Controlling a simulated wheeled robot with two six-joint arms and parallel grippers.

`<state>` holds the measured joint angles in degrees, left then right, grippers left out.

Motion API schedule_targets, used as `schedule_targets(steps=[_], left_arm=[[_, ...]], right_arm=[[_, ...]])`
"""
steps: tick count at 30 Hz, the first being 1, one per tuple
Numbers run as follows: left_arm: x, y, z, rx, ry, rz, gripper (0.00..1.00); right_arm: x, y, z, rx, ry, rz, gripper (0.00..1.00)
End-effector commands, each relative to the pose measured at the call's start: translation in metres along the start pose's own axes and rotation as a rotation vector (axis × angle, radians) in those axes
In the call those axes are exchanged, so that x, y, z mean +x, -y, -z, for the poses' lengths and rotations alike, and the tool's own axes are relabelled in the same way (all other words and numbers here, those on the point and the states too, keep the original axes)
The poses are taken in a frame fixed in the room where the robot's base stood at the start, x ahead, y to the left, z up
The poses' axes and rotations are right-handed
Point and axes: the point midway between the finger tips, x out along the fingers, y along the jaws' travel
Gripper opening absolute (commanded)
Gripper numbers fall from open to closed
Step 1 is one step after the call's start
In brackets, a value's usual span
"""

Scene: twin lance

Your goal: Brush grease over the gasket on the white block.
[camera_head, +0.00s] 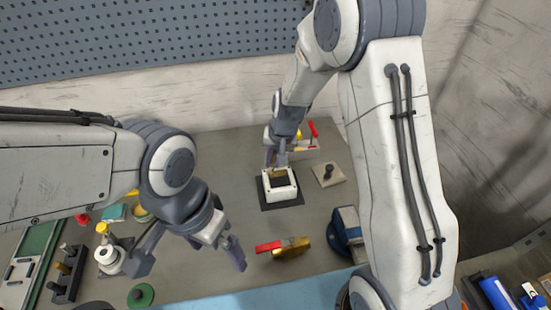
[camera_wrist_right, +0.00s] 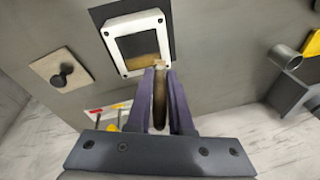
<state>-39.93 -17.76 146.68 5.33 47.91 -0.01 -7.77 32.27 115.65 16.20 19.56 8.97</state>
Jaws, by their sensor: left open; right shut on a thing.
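The white block (camera_head: 293,190) is a square frame with a dark middle, lying on a dark mat (camera_head: 284,205). It also shows in the right wrist view (camera_wrist_right: 107,42). My right gripper (camera_head: 277,162) is at the block's far edge in the head view. In the right wrist view its fingers (camera_wrist_right: 160,98) are shut on a brush with a brown handle (camera_wrist_right: 159,108). The brush head is at the block's rim; a tan patch (camera_wrist_right: 143,46) shows inside the opening. I cannot tell the gasket from the dark middle. My left gripper (camera_head: 192,256) is open and empty, left of the block.
A plate with a black knob (camera_head: 328,172) is right of the block. A tray (camera_head: 304,146) with red and yellow handles is behind. A brass object with red handle (camera_head: 290,249) and a blue device (camera_head: 346,228) are in front. A white jar (camera_head: 109,262) and rack (camera_head: 66,268) are left.

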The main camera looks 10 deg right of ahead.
Motion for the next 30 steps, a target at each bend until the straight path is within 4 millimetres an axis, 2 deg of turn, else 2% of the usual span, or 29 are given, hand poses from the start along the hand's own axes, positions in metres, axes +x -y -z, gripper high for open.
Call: schedule_targets(steps=[30], left_arm=[[0.013, 0.001, -0.001, 0.0, 0.0, 0.0, 1.0]], right_arm=[[-0.003, -0.03, 0.008, 0.003, 0.001, -0.001, 0.0]])
